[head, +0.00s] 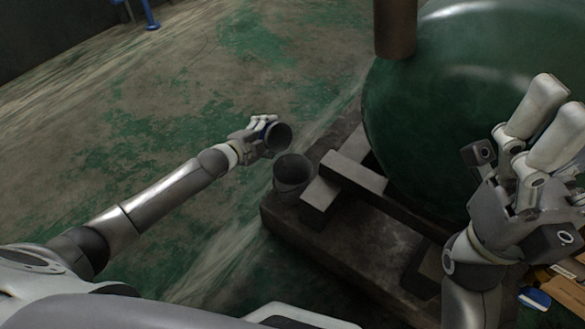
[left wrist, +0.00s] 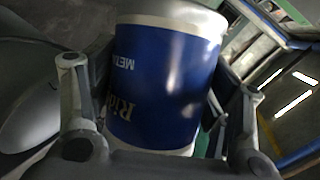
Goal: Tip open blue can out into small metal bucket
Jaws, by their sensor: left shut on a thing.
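The blue can (head: 268,131) is held by my left gripper (head: 262,134) and is tipped, its dark open mouth facing right and toward the camera. In the left wrist view the can (left wrist: 165,85) fills the space between the fingers, with a blue label and a pale metal rim. The small metal bucket (head: 292,176) stands upright just below and right of the can, by the corner of the dark base. Can and bucket appear apart. I see nothing pouring, and the contents of both are too dark to tell. My right gripper (head: 553,105) is raised at the right, away from both.
A large green tank (head: 455,105) with a brown pipe (head: 395,28) rests on beams over a dark base (head: 290,226). Boxes and a small blue-and-white item (head: 534,298) lie at lower right. Open floor lies left and behind.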

